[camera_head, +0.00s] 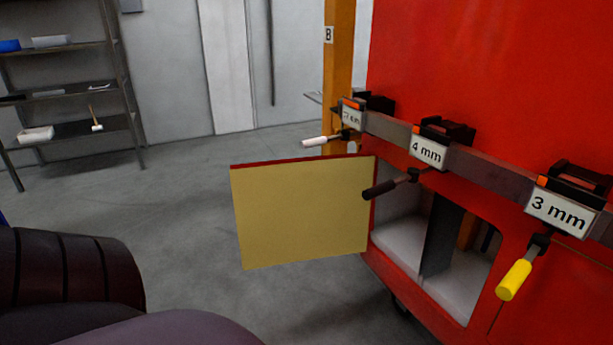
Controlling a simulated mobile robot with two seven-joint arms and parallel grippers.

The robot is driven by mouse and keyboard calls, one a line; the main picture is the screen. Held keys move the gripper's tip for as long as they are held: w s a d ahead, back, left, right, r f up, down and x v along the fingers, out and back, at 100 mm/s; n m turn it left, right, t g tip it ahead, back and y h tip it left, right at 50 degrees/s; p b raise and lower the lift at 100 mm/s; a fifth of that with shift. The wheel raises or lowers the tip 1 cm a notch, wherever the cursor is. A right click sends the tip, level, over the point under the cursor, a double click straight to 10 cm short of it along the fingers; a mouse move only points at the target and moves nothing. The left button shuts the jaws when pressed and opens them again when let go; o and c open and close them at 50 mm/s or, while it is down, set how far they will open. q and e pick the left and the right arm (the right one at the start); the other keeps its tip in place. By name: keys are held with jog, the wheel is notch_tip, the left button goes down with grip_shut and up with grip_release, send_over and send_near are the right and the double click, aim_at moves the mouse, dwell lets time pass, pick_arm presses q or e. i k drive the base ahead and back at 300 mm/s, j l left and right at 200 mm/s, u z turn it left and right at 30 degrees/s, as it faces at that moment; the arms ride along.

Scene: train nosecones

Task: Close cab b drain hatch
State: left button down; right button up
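The hatch door (303,213) stands wide open, swung out to the left from the red train nosecone (480,75). Its tan inner face and thin red top edge show. The hatch opening (432,257) in the lower red body is uncovered, with a pale interior and a dark upright divider inside. Parts of my own arm show at the bottom left, apart from the door. Neither gripper is in view.
A rail (475,167) above the opening carries handled tools, with labels including "4 mm" (427,151) and "3 mm" (560,212). An orange post (338,70) marked B stands behind. Shelves (70,90) stand far left. Grey floor (190,200) left of the door is clear.

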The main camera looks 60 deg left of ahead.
aim_at(292, 209)
jog(key=j+z, duration=0.1)
jog(key=j, duration=0.75)
jog(key=j+u, duration=0.1)
jog(key=j, duration=0.35)
jog(key=i+j+u, duration=0.1)
jog(key=j, duration=0.3)
jog(key=k+j, duration=0.1)
jog(key=j, duration=0.75)
jog(key=j+z, duration=0.15)
jog(key=j, duration=0.7)
jog(key=j+z, duration=0.4)
jog(key=j, duration=0.45)
jog(key=k+j+z, duration=0.15)
jog(key=j+z, duration=0.2)
jog(key=j, duration=0.45)
jog(key=j+z, duration=0.65)
jog(key=j, duration=0.15)
jog(key=k, duration=0.05)
